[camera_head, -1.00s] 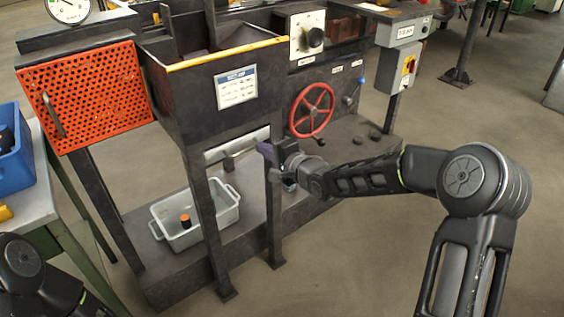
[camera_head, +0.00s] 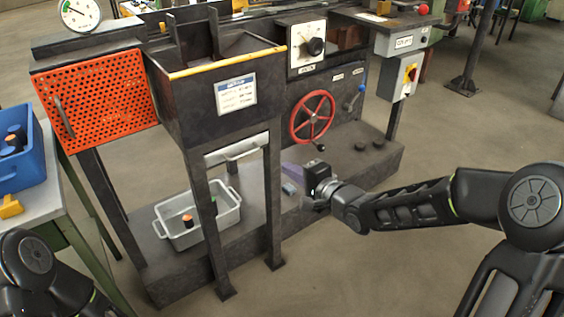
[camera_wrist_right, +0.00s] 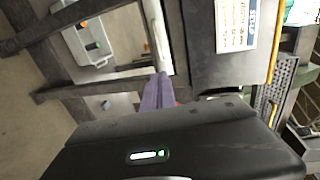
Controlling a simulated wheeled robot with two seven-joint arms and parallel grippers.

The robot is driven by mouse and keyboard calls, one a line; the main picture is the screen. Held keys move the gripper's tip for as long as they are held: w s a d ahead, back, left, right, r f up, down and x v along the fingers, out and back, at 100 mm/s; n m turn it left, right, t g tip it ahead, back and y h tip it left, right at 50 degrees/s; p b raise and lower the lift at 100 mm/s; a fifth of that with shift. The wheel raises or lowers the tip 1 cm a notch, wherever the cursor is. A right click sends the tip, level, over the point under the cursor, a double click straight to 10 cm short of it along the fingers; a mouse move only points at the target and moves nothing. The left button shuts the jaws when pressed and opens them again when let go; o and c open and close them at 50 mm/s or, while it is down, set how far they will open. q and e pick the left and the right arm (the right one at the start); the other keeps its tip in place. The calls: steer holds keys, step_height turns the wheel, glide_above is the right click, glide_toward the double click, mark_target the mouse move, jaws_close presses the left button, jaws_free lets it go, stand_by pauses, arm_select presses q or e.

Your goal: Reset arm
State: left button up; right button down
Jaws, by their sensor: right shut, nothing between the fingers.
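My right gripper (camera_head: 296,172) is in front of the furnace frame, right of its front leg and below the red handwheel (camera_head: 312,117). Its purple fingers are together and empty, and they also show in the right wrist view (camera_wrist_right: 160,92). My right arm reaches in from the right edge. Part of my left arm (camera_head: 40,275) shows at the lower left, but the left gripper is outside the picture.
A grey bin (camera_head: 198,232) with small cylinders stands on the lower shelf. The dark hopper (camera_head: 215,105) and orange perforated door (camera_head: 95,100) are above it. A blue crate (camera_head: 20,165) sits on a side table at left. Open floor lies in front of the furnace.

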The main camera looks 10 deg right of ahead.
steer(key=shift+s+d, duration=0.1)
steer(key=shift+s, duration=0.15)
stand_by(0.3)
steer(key=s+a+f+n+g+h, duration=0.1)
steer(key=s+f+n+g, duration=0.3)
steer(key=f, duration=0.7)
steer(key=s+a+f+n+g+h, duration=0.15)
steer(key=s+f+n, duration=0.35)
steer(key=f, duration=0.5)
steer(key=s+a+f+n+g, duration=0.1)
steer(key=s+a+f+g, duration=0.2)
steer(key=s+f, duration=0.35)
steer(key=s+a+f+g, duration=0.2)
steer(key=s+f, duration=0.2)
steer(key=s, duration=0.6)
steer(key=s+a+f+n+g, duration=0.1)
steer(key=s+a+f+g, duration=0.2)
steer(key=s+f, duration=0.35)
step_height(320, 180, up, 19)
steer(key=s+p, duration=0.2)
steer(key=p, duration=1.5)
steer(key=shift+a+n+y+p, duration=0.3)
steer(key=shift+y, duration=0.05)
